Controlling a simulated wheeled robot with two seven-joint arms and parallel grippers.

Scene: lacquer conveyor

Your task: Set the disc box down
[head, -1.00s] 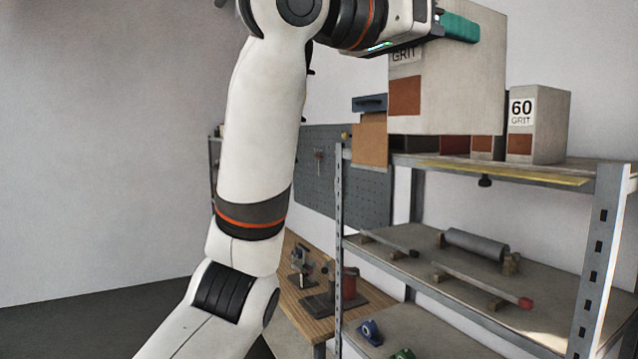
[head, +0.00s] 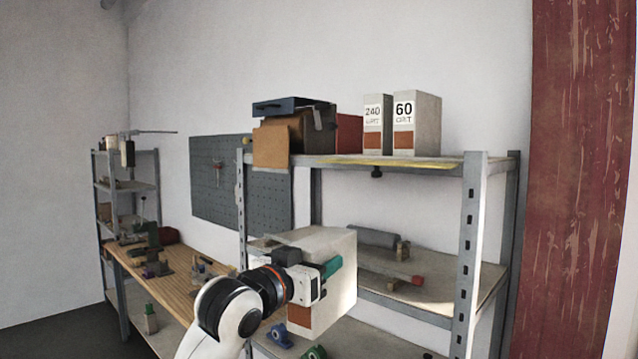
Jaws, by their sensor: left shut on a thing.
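The disc box, a pale grey box (head: 338,297) with a brown-red patch low on its front, is held up in front of the shelf rack. My left gripper (head: 326,269), with a green finger pad showing, is shut on it from the near side. The gripper covers part of the front face, so no label is readable there. The box looks level and overlaps the middle shelf in the picture; I cannot tell whether it touches that shelf. My right gripper is not in view.
On the top shelf (head: 420,169) stand a 240 grit box (head: 372,140), a 60 grit box (head: 417,125) and darker boxes at left. Its right end is clear. The middle shelf holds a grey roller (head: 373,237) and a red-tipped rod. A wooden bench (head: 190,284) stands left.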

